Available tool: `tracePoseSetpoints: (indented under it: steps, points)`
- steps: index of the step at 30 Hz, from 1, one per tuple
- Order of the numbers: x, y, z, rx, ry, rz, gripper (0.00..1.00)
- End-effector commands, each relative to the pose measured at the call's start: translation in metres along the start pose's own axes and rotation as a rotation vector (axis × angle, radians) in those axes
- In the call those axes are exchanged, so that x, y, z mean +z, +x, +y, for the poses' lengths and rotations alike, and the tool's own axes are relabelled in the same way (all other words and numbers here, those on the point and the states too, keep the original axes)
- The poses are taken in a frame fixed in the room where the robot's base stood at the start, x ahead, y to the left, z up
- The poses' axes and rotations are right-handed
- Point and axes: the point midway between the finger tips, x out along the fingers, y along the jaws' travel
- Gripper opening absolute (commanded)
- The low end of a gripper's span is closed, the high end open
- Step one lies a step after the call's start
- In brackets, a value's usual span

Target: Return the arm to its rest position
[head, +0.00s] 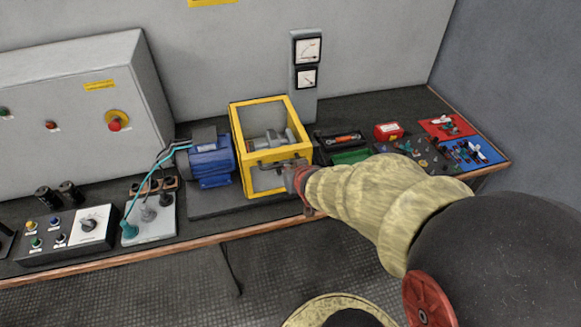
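My arm, in a pale yellow sleeve, reaches in from the lower right of the head view. My gripper (290,172) is at its far end, at the lower right front of the yellow-framed guard box (240,135). A dark handle (268,164) crosses the front of that box, just left of my gripper. I cannot tell whether the gripper touches the handle or the frame. The fingers are small and partly hidden by the wrist, so their opening does not show.
A blue motor (210,160) stands left of the guard box. A control box (65,235) and a grey cabinet (70,100) are further left. Two meters (307,62) are behind. Trays and small parts (425,150) lie right, beside my arm. The bench's front edge (150,258) is bare.

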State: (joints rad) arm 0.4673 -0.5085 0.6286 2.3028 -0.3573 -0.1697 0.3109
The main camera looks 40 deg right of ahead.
Motion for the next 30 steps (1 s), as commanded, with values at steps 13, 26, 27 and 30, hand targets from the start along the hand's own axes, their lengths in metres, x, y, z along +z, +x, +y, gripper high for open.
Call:
tracePoseSetpoints:
  steps: [13,26,27,30]
  points:
    - [0.028,-0.062,0.000,0.000,-0.001,0.002,0.00]
    - [0.043,-0.066,0.004,0.012,-0.025,-0.035,0.00]
    - [0.051,-0.066,0.007,0.024,-0.034,-0.069,0.00]
    - [0.079,-0.073,0.019,0.067,-0.045,-0.190,0.00]
